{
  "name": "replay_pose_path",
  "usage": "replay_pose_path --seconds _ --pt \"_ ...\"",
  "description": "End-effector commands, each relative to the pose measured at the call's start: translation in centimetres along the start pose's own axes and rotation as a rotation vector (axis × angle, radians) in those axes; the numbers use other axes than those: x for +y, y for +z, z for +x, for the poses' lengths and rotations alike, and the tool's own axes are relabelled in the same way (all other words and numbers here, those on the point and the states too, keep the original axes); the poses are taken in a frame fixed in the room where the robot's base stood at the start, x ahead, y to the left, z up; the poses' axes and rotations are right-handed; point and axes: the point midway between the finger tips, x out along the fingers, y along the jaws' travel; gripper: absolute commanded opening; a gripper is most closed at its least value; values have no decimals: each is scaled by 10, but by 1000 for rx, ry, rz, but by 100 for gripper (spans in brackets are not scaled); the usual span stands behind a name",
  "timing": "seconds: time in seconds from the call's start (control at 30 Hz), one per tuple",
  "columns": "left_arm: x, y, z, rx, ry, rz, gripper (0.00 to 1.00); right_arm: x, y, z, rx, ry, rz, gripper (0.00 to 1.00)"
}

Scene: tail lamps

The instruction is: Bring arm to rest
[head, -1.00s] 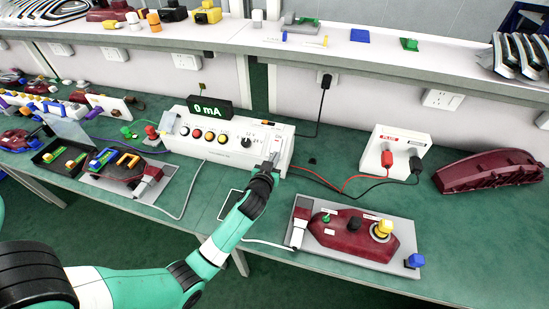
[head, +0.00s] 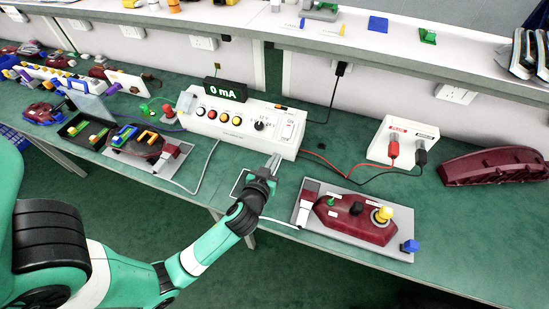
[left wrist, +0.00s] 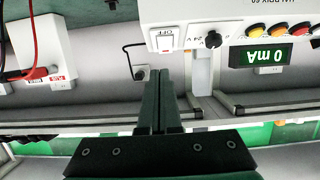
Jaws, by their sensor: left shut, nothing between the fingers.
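My left gripper (head: 272,163) is shut and empty above the green bench, just in front of the white control box (head: 240,122). In the left wrist view its two fingers (left wrist: 160,100) lie together below the box's rocker switch (left wrist: 165,42), which reads OFF. The box's display (head: 225,89) shows 0 mA. A dark red tail lamp on a grey fixture (head: 357,217) lies to the right of the gripper, apart from it. My right gripper is not in view.
A white socket box (head: 402,139) with red and black plugs and a dark red lamp housing (head: 493,165) stand at the right. Another fixture (head: 150,147) with colored parts is at the left. Cables cross the bench. A shelf (head: 300,45) runs along the back.

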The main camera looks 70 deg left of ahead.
Motion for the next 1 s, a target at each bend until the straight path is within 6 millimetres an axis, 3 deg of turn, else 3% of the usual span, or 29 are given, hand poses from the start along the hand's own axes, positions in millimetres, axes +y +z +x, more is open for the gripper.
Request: replay_pose_path --seconds 0.67,0.77,0.87,0.97,1.0 --pt "0 0 1 1 0 0 0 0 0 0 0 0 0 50" --pt "8 -6 0 11 15 -3 0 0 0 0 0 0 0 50" --pt "31 -37 4 67 53 -33 0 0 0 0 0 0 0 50" --pt "67 -99 3 173 121 -109 0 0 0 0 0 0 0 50" --pt "84 -130 -2 218 162 -157 0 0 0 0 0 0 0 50"
